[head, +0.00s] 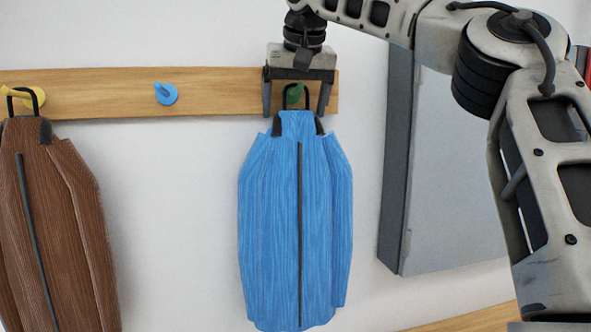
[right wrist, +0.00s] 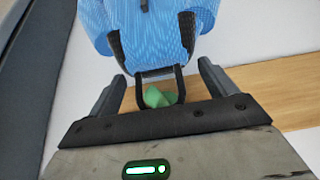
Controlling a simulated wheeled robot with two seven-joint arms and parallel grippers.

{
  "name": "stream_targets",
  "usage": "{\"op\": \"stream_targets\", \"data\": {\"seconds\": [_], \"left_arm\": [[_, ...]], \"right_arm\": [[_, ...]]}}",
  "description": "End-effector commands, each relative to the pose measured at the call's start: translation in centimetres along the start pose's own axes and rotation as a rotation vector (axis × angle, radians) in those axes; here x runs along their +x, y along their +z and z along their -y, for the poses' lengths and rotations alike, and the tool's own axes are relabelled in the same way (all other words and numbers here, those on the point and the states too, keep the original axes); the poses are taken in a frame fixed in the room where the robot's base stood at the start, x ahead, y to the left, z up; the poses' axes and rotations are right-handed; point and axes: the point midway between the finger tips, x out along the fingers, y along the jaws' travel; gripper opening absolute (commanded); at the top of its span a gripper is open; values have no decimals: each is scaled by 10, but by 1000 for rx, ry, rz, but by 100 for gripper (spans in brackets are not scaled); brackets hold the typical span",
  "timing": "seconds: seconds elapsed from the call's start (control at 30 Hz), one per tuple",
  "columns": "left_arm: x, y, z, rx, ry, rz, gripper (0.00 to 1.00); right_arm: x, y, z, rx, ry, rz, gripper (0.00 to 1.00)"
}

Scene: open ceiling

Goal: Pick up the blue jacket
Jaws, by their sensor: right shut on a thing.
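The blue jacket (head: 270,200) hangs upright at the centre of the head view. Its black loop (head: 285,96) is at the green peg (head: 294,92). My right gripper (head: 296,112) comes from above, its two fingers on either side of the loop and collar, shut on the jacket's top. The right wrist view shows the blue jacket (right wrist: 150,25), the loop between the fingers, and the green peg (right wrist: 158,97) within the loop. Whether the loop still bears on the peg is unclear. My left gripper is not in view.
A wooden rail (head: 120,84) runs along the white wall. A brown jacket (head: 62,210) hangs at left from a yellow peg (head: 18,93). The blue peg (head: 165,93) is empty. A grey panel (head: 450,190) stands to the right, behind my right arm.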

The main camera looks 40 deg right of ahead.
Motion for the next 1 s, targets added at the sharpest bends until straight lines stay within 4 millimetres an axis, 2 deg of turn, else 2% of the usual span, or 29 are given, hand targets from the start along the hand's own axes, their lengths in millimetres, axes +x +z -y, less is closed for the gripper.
{"op": "stream_targets", "data": {"seconds": [0.43, 0.77, 0.87, 1.0], "left_arm": [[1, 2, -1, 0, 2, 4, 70], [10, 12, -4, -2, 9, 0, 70], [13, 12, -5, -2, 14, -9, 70], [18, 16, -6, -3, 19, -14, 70]], "right_arm": [[-14, -7, 0, -1, -1, -2, 22], [-30, 25, 0, -3, -4, -5, 22], [-38, 40, 0, -3, -4, -5, 22], [-55, 70, 0, -5, -4, -7, 22]]}}
